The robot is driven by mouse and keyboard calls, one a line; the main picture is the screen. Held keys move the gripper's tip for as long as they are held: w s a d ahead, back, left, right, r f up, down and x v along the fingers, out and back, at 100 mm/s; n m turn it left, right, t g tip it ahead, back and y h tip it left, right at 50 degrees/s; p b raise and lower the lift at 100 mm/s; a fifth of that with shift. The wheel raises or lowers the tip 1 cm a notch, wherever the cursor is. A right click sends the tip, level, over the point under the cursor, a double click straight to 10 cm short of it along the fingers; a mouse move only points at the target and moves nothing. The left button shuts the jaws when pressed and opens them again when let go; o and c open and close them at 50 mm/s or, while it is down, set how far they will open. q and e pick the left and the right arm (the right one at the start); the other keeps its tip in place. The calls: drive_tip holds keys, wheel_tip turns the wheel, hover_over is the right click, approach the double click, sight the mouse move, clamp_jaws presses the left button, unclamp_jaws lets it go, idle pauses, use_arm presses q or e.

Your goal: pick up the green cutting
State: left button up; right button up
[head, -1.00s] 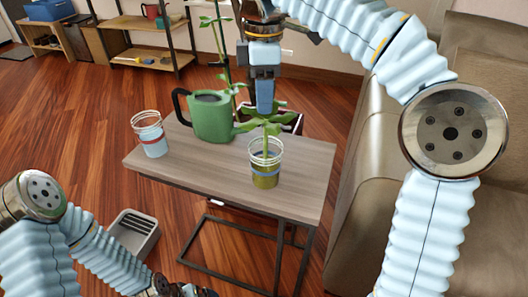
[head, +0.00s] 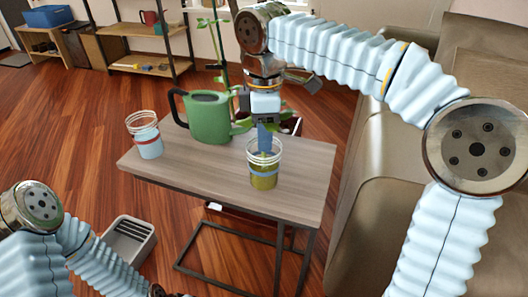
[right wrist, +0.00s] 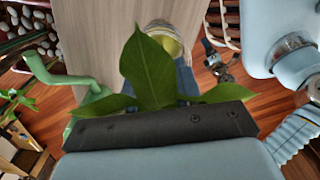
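The green cutting has broad pointed leaves (right wrist: 150,68), which fill the middle of the right wrist view. In the head view it stands in a clear cup (head: 263,180) with yellow-green liquid, near the table's front edge, and is mostly hidden by my right gripper. My right gripper (head: 267,140) points down over that cup, its blue finger at the rim and among the leaves. Its finger gap and any contact with the stem are hidden. My left gripper (head: 158,291) is mostly cut off at the bottom edge.
A green watering can (head: 209,117) with a dark handle stands on the wooden side table (head: 205,168) behind the cup. Another clear cup (head: 148,141) with pale liquid stands at the left. A sofa (head: 365,185) is close on the right. A grey bin (head: 128,240) is on the floor.

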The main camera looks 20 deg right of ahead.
clamp_jaws()
drive_tip(key=shift+r, duration=0.1)
